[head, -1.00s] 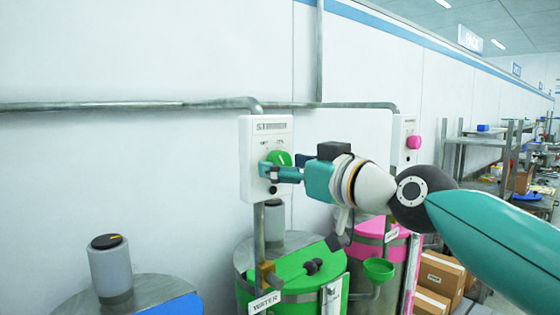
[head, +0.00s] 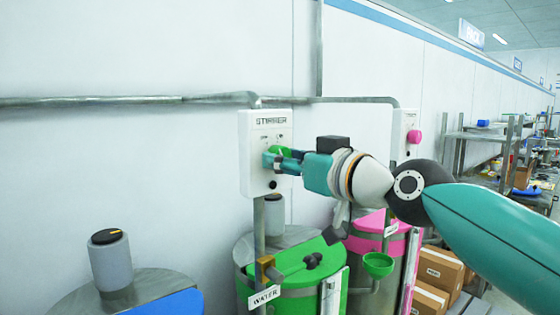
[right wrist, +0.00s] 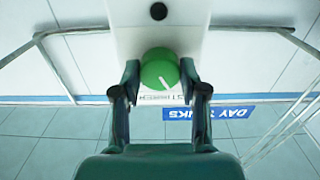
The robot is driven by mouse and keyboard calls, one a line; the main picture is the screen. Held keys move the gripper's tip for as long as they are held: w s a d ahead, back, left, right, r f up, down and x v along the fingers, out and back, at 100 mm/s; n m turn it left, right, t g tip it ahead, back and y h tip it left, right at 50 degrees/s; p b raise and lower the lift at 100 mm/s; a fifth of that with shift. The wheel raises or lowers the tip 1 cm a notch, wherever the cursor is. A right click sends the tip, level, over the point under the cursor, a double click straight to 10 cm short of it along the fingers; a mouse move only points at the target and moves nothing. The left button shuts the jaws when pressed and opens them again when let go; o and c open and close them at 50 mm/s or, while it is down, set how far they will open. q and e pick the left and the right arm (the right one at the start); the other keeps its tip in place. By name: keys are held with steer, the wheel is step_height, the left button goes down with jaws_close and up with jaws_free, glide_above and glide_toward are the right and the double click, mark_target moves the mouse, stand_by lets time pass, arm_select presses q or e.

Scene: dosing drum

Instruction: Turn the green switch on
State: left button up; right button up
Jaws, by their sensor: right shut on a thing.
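The green switch (head: 276,150) is a round knob on a white box labelled STIRRER (head: 253,178), fixed to the wall in the head view. In the right wrist view the green knob (right wrist: 159,69) shows a pale pointer line, slanted in that picture. My right gripper (head: 277,158) is at the knob, and in the wrist view its two fingers (right wrist: 159,78) sit on either side of it, shut on it. The fingers hide part of the knob in the head view. My left gripper is not in view.
A second white box with a pink knob (head: 414,136) is on the wall to the right. Below stand a green-lidded drum (head: 300,262), a pink drum (head: 372,240) and a drum with a blue part (head: 170,303). Pipes (head: 130,101) run along the wall.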

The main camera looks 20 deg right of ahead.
steer(key=m+p, duration=0.1)
steer(key=m, duration=0.2)
steer(key=m+p, duration=0.1)
steer(key=m, duration=0.3)
steer(key=m+p, duration=0.1)
steer(key=m, duration=0.3)
steer(key=shift+a+f, duration=0.1)
steer(key=shift+f, duration=0.2)
steer(key=shift+m, duration=0.4)
steer(key=o, duration=1.1)
steer(key=shift+r, duration=0.15)
steer(key=shift+o, duration=0.2)
steer(key=shift+s, duration=0.1)
